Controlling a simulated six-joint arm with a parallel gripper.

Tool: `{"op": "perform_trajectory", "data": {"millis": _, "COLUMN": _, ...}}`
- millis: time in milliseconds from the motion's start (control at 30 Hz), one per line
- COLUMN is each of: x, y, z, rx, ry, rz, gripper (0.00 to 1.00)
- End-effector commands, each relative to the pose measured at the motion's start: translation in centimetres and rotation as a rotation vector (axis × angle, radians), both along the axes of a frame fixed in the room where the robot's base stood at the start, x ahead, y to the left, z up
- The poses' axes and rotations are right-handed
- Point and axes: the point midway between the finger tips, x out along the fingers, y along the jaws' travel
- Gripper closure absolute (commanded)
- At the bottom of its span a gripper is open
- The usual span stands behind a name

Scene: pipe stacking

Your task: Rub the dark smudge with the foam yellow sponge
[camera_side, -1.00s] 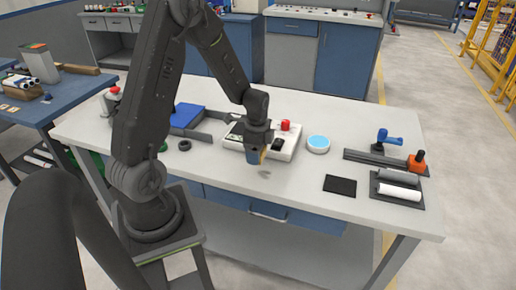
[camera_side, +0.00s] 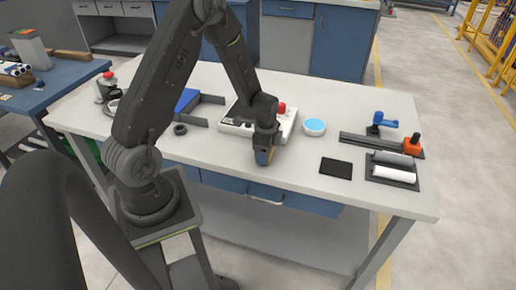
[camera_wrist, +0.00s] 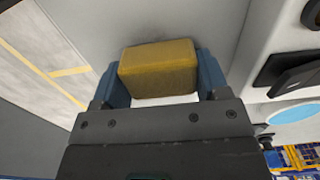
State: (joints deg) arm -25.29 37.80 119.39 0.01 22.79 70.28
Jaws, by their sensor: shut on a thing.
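My gripper (camera_side: 264,157) is over the front part of the white table, left of the black pad. It is shut on the yellow sponge (camera_wrist: 158,69), which sits between the two blue fingers in the wrist view.
Behind my gripper is a white control box (camera_side: 240,122) with a red button. To the right are a round blue-topped dish (camera_side: 314,127), a black pad (camera_side: 336,168), a tray with rollers (camera_side: 392,168) and a blue-handled tool (camera_side: 384,122). The table's front edge is close to my gripper.

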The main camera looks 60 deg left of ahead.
Motion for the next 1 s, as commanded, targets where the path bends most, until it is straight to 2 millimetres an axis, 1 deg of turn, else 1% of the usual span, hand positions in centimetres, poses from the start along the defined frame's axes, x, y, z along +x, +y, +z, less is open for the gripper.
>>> {"op": "perform_trajectory", "data": {"millis": 433, "x": -2.9, "y": 2.9, "z": 0.0, "rx": -0.001, "ry": 0.001, "rz": 0.003, "gripper": 0.54}}
{"op": "perform_trajectory", "data": {"millis": 500, "x": -2.9, "y": 2.9, "z": 0.3, "rx": 0.000, "ry": 0.000, "rz": 0.000, "gripper": 0.54}}
{"op": "perform_trajectory", "data": {"millis": 600, "x": -2.8, "y": 2.8, "z": 2.5, "rx": 0.002, "ry": -0.004, "rz": 0.000, "gripper": 0.54}}
{"op": "perform_trajectory", "data": {"millis": 1000, "x": -2.8, "y": 2.8, "z": 6.0, "rx": 0.001, "ry": -0.001, "rz": 0.000, "gripper": 0.54}}
